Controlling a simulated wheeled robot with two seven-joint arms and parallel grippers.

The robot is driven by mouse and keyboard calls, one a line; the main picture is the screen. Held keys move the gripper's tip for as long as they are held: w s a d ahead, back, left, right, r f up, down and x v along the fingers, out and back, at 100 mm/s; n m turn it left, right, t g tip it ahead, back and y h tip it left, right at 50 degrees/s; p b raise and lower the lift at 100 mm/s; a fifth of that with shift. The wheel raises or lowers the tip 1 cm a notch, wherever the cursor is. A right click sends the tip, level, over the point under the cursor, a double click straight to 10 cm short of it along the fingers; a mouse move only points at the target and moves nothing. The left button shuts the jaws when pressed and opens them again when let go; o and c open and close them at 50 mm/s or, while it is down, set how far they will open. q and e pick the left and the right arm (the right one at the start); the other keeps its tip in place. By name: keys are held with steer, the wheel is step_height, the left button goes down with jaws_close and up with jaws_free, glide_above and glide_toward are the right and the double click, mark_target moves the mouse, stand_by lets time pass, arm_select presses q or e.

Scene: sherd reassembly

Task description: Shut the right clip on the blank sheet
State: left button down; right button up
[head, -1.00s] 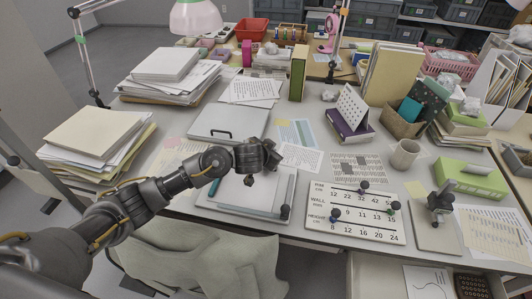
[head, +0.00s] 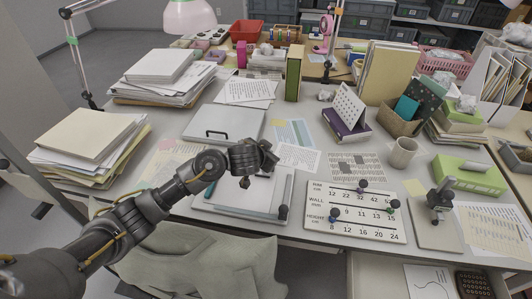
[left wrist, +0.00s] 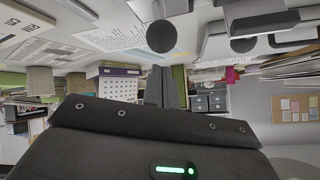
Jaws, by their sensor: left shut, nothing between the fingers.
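The blank sheet (head: 261,194) lies on a pale grey board (head: 289,186) at the front of the desk, partly hidden by my left arm. A dark knobbed clip (head: 283,212) stands at the board's front right corner. My left gripper (head: 245,183) is over the sheet, left of that clip and apart from it, fingers downward. In the left wrist view its fingers (left wrist: 161,88) are together and empty. That view also shows a dark round knob (left wrist: 161,36) beyond the fingertips and another knob (left wrist: 243,45) to its right. I cannot tell whether the clip is shut. My right gripper is not in view.
A teal stick (head: 211,188) lies at the board's left. A closed grey case (head: 225,123) is behind it. Paper stacks (head: 90,140) fill the left.

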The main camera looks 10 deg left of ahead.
arm_select(q)
steer(key=shift+r+p, duration=0.5)
steer(key=shift+r, duration=0.15)
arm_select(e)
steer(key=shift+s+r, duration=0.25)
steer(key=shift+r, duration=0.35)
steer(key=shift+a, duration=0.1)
